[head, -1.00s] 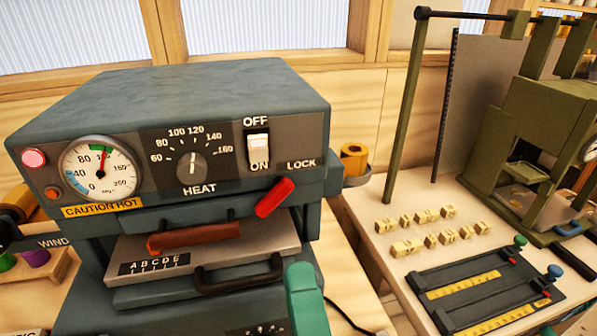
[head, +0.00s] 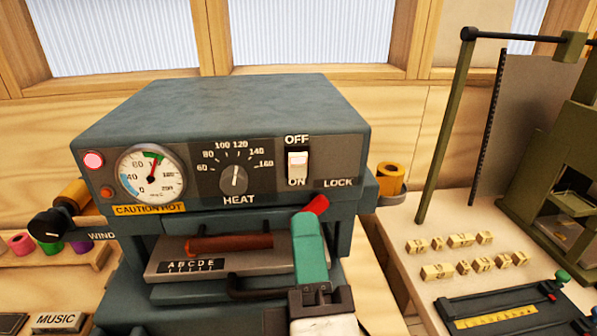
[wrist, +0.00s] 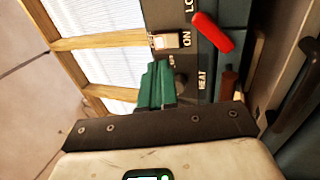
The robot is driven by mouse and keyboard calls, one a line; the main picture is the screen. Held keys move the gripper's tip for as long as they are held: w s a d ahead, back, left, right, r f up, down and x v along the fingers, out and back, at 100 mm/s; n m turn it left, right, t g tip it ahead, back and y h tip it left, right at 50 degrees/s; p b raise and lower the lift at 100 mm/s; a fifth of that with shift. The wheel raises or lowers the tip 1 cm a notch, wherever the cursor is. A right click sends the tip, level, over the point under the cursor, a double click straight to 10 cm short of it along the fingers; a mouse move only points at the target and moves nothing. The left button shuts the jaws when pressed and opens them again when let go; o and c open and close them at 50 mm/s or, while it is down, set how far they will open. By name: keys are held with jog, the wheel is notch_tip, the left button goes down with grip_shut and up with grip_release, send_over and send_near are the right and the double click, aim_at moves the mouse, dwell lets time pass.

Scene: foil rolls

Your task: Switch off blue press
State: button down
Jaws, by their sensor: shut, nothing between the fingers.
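The blue press (head: 220,110) stands in the middle of the head view. Its white rocker switch (head: 298,165) sits between the OFF label above and the ON label below, and it also shows in the wrist view (wrist: 166,41). The switch's upper part looks lit orange-white; I cannot tell its setting surely. My gripper (head: 309,222) has green fingers, shut and empty, in front of the press below the switch, overlapping the red lock lever (head: 317,205) in the picture. In the wrist view the green fingertips (wrist: 160,70) point toward the panel, apart from the switch.
A heat knob (head: 233,180) and a gauge (head: 150,173) are left of the switch. A red-brown handle (head: 230,244) lies below, at the hot platen. Yellow letter blocks (head: 462,241) and a green press (head: 560,170) stand on the right bench.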

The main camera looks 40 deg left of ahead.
aim_at(296, 159)
jog(key=p+x, duration=0.1)
jog(key=x, duration=0.6)
jog(key=shift+w+a, duration=0.1)
jog(key=shift+a, duration=0.05)
jog(key=shift+r, duration=0.1)
jog(key=r+p, duration=0.1)
jog(key=p, duration=0.2)
jog(key=shift+w+g, duration=0.15)
jog(key=shift+g, duration=0.15)
jog(key=shift+f, duration=0.3)
jog(key=shift+a+h, duration=0.1)
jog(key=shift+h, duration=0.2)
